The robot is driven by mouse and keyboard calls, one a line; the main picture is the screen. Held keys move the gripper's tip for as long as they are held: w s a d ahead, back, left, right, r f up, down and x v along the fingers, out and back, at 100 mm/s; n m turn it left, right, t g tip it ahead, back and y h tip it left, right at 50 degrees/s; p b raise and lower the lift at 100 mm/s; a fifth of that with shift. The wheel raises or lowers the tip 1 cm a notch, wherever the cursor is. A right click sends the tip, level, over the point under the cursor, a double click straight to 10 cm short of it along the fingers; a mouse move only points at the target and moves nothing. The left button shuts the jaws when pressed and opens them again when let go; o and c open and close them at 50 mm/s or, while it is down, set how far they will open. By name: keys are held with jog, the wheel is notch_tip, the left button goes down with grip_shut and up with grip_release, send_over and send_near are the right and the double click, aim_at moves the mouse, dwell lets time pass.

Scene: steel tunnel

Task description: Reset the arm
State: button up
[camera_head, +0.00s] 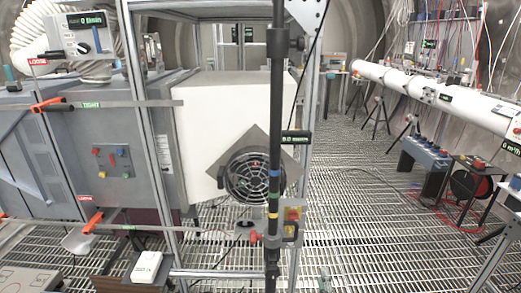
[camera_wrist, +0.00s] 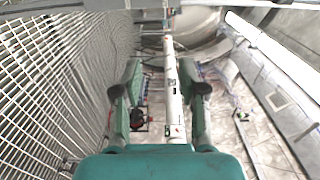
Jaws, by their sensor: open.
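My gripper (camera_wrist: 163,82) shows in the wrist view, with its two green fingers apart and dark pads near their ends. Nothing is held between the fingers; a long white tube (camera_wrist: 172,95) shows beyond the gap, apart from them. The teal body of the gripper fills the bottom of that view. The gripper does not show in the head view.
In the head view, a grey cabinet (camera_head: 105,150) with red-handled clamps and a white box (camera_head: 235,105) with a round fan (camera_head: 254,175) stand at left, behind a dark upright pole (camera_head: 275,110). A white tube (camera_head: 440,92) runs along the right. Grated floor (camera_head: 350,200) lies open between.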

jog(key=s+f+n+g, duration=0.1)
jog(key=s+f+n, duration=0.25)
jog(key=s, duration=1.15)
jog(key=s+f+n+g, duration=0.15)
jog(key=s+n, duration=0.35)
jog(key=s, duration=1)
jog(key=s+r+n, duration=0.4)
jog(key=s+r, duration=0.2)
jog(key=s, duration=0.5)
jog(key=s+a+r+n, duration=0.1)
jog(key=s+r+n, duration=0.4)
jog(key=s, duration=0.7)
jog(key=shift+s+a+r+g, duration=0.2)
jog(key=shift+r+g, duration=0.15)
jog(key=shift+r, duration=0.55)
jog(key=shift+n, duration=0.25)
